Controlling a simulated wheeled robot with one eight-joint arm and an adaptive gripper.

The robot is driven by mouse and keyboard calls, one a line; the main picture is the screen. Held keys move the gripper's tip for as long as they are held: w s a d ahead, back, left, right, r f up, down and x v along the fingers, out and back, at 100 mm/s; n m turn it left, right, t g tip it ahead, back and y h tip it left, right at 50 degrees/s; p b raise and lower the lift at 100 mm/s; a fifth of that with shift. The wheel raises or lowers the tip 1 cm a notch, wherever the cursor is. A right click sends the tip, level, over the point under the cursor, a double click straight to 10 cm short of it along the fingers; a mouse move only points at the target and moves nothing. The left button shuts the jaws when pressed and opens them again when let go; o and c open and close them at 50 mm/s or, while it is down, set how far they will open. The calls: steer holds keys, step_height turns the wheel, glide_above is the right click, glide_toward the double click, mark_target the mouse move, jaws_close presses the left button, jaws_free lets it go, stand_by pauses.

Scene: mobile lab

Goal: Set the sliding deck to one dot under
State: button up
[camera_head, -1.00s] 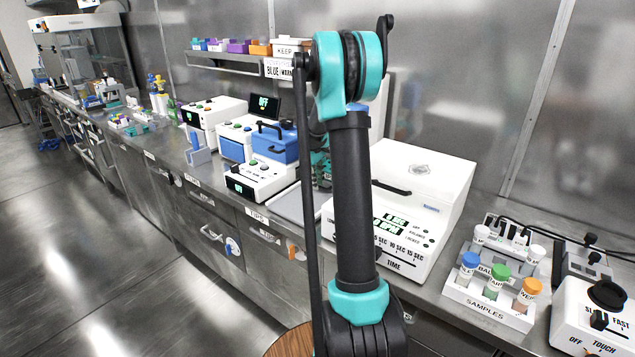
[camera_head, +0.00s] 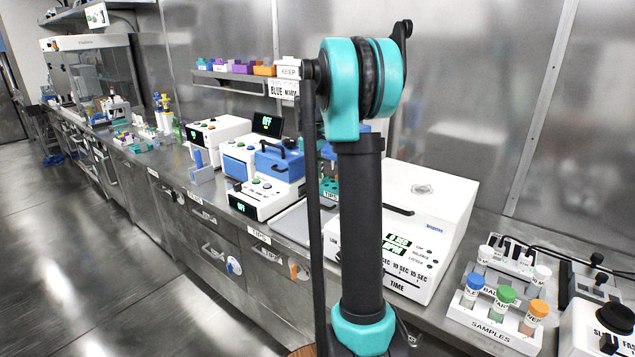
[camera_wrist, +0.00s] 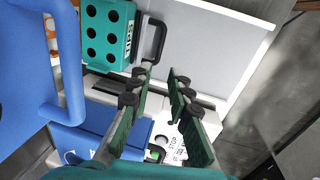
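A pale flat panel (camera_wrist: 205,45), perhaps the sliding deck, lies at the top of the wrist view with a black handle (camera_wrist: 153,42) at its left. A teal tips box (camera_wrist: 107,33) stands left of that handle. A grey flat surface (camera_head: 292,222) shows left of my arm in the head view, partly hidden. My gripper (camera_wrist: 159,72) is open and empty; its fingers are apart near the handle, and contact cannot be told. A white part with small dark markings (camera_wrist: 172,133) shows between the fingers. I cannot read any dot setting.
A blue body with a thick handle (camera_wrist: 45,100) fills the wrist view's left side. In the head view, a blue-lidded device (camera_head: 278,165) stands left of my arm and a large white device (camera_head: 435,190) right. A samples rack (camera_head: 490,335) stands at the lower right. The floor at left is clear.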

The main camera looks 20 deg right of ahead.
steer(key=shift+c, duration=1)
steer(key=shift+s+a+f, duration=0.1)
steer(key=shift+s+a, duration=0.1)
jaws_close()
steer(key=s+a+f+m+t, duration=0.1)
steer(key=s+a+f+t, duration=0.2)
steer(key=s+a+t, duration=0.3)
steer(key=shift+g, duration=0.4)
steer(key=x, duration=0.3)
steer(key=d+x, duration=0.1)
steer(key=x, duration=0.5)
steer(key=shift+d+f, duration=0.15)
steer(key=shift+d, duration=0.05)
steer(key=d, duration=0.1)
steer(key=w+d, duration=0.1)
steer(key=shift+w+d+f, duration=0.25)
steer(key=shift+w+f, duration=0.05)
steer(key=shift+f, duration=0.1)
steer(key=shift+w+d, duration=0.25)
steer(key=shift+d, duration=0.1)
